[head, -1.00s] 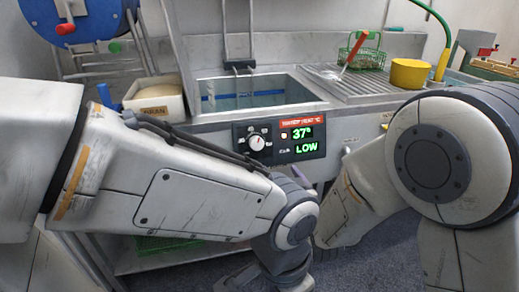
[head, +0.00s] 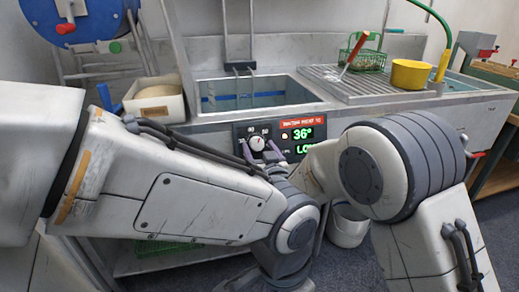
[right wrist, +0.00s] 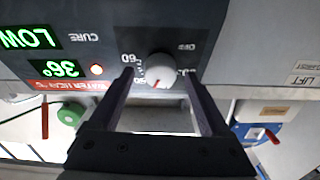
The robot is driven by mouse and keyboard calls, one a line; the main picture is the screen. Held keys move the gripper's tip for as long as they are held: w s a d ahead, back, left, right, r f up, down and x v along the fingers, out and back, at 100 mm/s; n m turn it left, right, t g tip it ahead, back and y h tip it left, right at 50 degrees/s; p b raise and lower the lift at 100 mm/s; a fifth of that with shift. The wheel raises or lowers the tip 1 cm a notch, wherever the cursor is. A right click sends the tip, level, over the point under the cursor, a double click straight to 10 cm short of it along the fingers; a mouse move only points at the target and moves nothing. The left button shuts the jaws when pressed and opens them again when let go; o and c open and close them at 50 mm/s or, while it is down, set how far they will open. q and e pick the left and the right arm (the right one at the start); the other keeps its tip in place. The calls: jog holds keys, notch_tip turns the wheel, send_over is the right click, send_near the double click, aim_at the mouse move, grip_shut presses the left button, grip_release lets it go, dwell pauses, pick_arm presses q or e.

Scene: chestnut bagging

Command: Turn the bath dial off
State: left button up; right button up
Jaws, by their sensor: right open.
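The bath dial (head: 257,143) is a round pale knob on a dark control panel (head: 240,130) at the front of the sink. In the right wrist view, which is upside down, the dial (right wrist: 160,68) has a red pointer mark near its lower edge; the OFF label is at its upper right. My right gripper (head: 262,152) is open at the panel, and its fingers (right wrist: 158,78) are on either side of the dial.
The panel display (head: 302,140) reads 36 degrees, with LOW partly hidden below. The sink basin (head: 310,98) is behind, with a white bin (head: 160,108) to its left and a yellow pot (head: 410,73) to its right. A white bucket (head: 347,228) stands on the floor.

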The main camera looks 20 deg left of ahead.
grip_shut()
